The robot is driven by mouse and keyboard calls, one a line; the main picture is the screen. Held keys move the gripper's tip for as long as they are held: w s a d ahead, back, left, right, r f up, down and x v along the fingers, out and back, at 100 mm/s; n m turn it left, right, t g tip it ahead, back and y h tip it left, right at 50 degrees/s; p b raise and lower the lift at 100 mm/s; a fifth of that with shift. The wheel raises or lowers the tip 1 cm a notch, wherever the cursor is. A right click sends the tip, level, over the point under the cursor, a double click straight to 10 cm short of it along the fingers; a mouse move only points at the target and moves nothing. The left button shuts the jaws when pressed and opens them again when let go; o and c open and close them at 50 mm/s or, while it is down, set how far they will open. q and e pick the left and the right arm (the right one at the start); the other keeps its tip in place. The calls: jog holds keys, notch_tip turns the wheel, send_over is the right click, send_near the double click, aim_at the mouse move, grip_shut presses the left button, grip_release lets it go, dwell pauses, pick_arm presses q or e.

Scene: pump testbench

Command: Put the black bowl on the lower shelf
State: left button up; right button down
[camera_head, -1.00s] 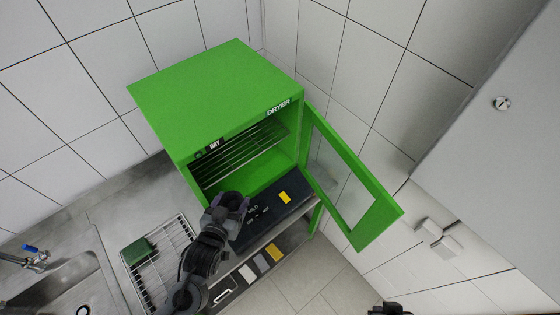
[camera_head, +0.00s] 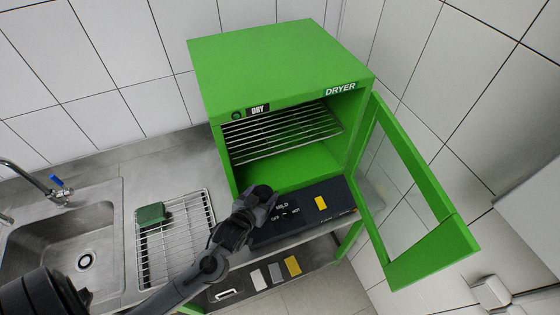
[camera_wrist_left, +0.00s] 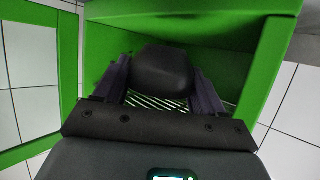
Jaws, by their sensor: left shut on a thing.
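The black bowl (camera_wrist_left: 162,70) sits between the fingers of my left gripper in the left wrist view. In the head view it is a small dark round shape (camera_head: 262,190) at the gripper's tip. My left gripper (camera_head: 258,202) is shut on it, at the lower left of the dryer's opening, by the control panel. The green dryer (camera_head: 270,65) has its door open to the right. A wire rack (camera_head: 285,138) spans its upper part, and the green floor (camera_head: 290,170) below it looks bare. My right gripper is not in view.
The open glass door (camera_head: 420,190) stands out on the right. The black control panel (camera_head: 300,210) runs below the opening. A green block (camera_head: 152,215) lies on a wire drainer (camera_head: 175,250) beside the sink (camera_head: 70,235).

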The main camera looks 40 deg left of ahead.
pick_arm(q)
jog(key=p, duration=0.1)
send_over(283, 167)
jog(key=shift+w+f, duration=0.1)
jog(key=shift+f, duration=1.8)
jog(key=shift+f, duration=0.15)
jog(key=shift+f, duration=0.15)
jog(key=o, duration=1.1)
jog(key=shift+r, duration=0.2)
